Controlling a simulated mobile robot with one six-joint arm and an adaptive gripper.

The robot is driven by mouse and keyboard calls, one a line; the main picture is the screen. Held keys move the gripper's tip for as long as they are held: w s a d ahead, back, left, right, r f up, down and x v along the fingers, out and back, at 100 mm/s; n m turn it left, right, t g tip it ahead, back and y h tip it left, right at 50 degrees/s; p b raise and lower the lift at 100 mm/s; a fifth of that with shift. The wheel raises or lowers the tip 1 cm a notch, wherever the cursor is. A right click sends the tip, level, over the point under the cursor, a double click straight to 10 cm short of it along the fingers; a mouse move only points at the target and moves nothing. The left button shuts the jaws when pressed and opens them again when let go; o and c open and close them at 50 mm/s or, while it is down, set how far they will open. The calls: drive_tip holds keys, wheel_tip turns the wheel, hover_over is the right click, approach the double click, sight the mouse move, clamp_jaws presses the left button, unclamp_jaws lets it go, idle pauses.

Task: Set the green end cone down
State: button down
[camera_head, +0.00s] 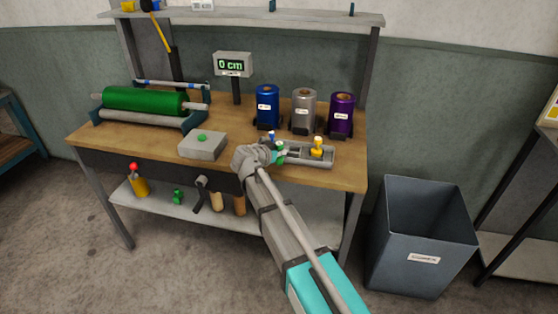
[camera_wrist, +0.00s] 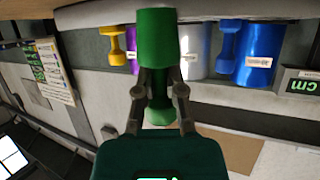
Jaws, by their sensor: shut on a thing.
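The green end cone (camera_wrist: 156,38) fills the top middle of the wrist view, with a wide body, a narrow neck and a wider end. My gripper (camera_wrist: 160,85) is shut on its neck. In the head view my gripper (camera_head: 268,154) is at the left end of the grey tray (camera_head: 325,162), and little of the green cone shows past it. A yellow cone (camera_head: 317,147) stands in the tray. A blue cone (camera_head: 269,136) shows just behind my gripper. I cannot tell whether the green cone touches the tray.
Blue (camera_head: 267,105), silver (camera_head: 304,110) and purple (camera_head: 341,113) foil rolls stand behind the tray. A grey box with a green button (camera_head: 203,145) is to the left, near a green roller (camera_head: 145,101). A grey bin (camera_head: 420,235) stands right of the bench.

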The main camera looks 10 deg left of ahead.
drive_tip(key=shift+f+b, duration=0.8)
drive_tip(key=shift+f, duration=0.3)
drive_tip(key=shift+f, duration=0.1)
drive_tip(key=c, duration=0.7)
unclamp_jaws()
drive_tip(key=shift+s+r, duration=0.15)
drive_tip(key=shift+r, duration=0.05)
drive_tip(key=p+v, duration=0.4)
drive_tip(key=v, duration=0.7)
drive_tip(key=shift+s+a+r+p, duration=0.1)
drive_tip(key=shift+s+a+p, duration=0.1)
drive_tip(key=shift+s+p, duration=0.15)
